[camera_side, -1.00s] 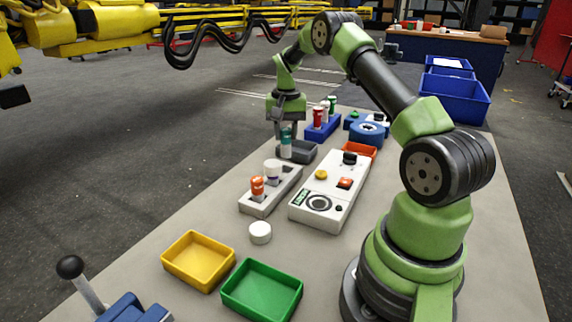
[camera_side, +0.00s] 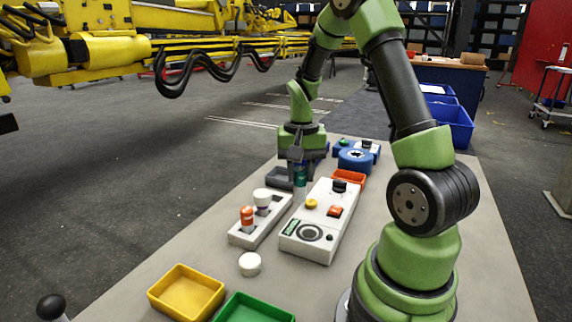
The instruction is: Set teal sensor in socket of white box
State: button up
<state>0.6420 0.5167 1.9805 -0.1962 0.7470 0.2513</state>
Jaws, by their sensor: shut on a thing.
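The teal sensor (camera_side: 300,178) is upright between the fingers of my gripper (camera_side: 299,164), which is shut on it. It hangs close to the far left corner of the white box (camera_side: 318,222), in front of the dark grey tray (camera_side: 280,178). I cannot tell whether its lower end touches anything. The white box has a yellow button (camera_side: 311,203), an orange switch (camera_side: 335,211), a black knob (camera_side: 339,186) and a dark round ring (camera_side: 310,232) on its top. I cannot tell clearly which of these is the socket.
A white rack (camera_side: 262,228) left of the box holds an orange sensor (camera_side: 247,218) and a white-topped one (camera_side: 262,199). A white round cap (camera_side: 250,264), yellow tray (camera_side: 186,292) and green tray (camera_side: 253,309) lie nearer.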

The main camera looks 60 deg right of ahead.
jog(key=s+a+f, duration=0.3)
jog(key=f, duration=0.1)
jog(key=shift+s+f, duration=0.25)
jog(key=shift+s, duration=0.1)
dwell(0.3)
jog(key=shift+f, duration=1.05)
dwell(1.6)
jog(key=shift+f, duration=1.05)
jog(key=o, duration=1)
jog(key=shift+r, duration=3.5)
